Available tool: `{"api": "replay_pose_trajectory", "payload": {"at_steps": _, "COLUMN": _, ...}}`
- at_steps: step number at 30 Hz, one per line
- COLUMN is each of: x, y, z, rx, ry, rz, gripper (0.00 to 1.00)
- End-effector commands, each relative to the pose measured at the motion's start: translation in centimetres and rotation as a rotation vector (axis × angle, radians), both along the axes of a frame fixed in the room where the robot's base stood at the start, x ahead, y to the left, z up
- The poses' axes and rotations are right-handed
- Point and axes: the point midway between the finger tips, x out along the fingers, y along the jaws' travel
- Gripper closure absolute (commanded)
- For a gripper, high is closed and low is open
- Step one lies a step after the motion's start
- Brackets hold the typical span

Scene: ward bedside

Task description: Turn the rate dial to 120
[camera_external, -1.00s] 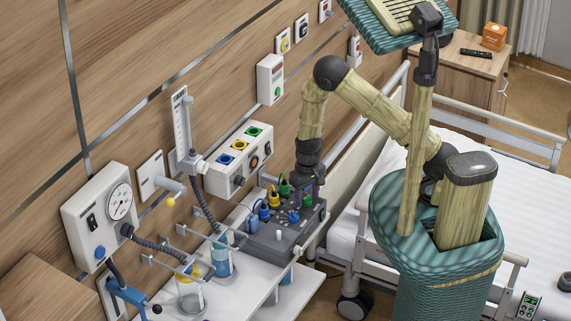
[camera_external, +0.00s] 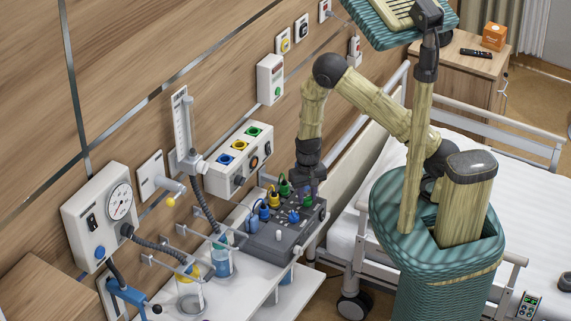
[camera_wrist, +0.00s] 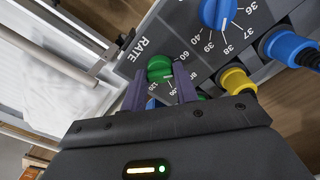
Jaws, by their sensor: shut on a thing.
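The rate dial (camera_wrist: 160,68) is a green knob on the grey console (camera_wrist: 130,58), beside the printed word RATE in the wrist view. Numbers ring it, with 60 and 120 among them; some are partly covered. My gripper (camera_wrist: 160,82) is shut on the dial, with one purple finger on each side. I cannot read clearly which number the dial points to.
A blue dial (camera_wrist: 218,12) marked 36 to 40 sits near the rate dial. Yellow (camera_wrist: 236,82) and blue (camera_wrist: 290,47) plugs with cables are close by. The wall panel (camera_external: 240,158) stands behind the console, and the bed rail (camera_external: 350,215) is to its right.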

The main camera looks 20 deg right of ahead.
Motion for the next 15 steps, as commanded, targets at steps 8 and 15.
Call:
{"api": "replay_pose_trajectory", "payload": {"at_steps": 8, "x": 0.06, "y": 0.07, "z": 0.29, "rx": 0.002, "ry": -0.001, "rz": -0.252, "gripper": 0.93}}
{"api": "replay_pose_trajectory", "payload": {"at_steps": 15, "x": 0.06, "y": 0.05, "z": 0.29, "rx": 0.001, "ry": -0.001, "rz": -0.48, "gripper": 0.93}}
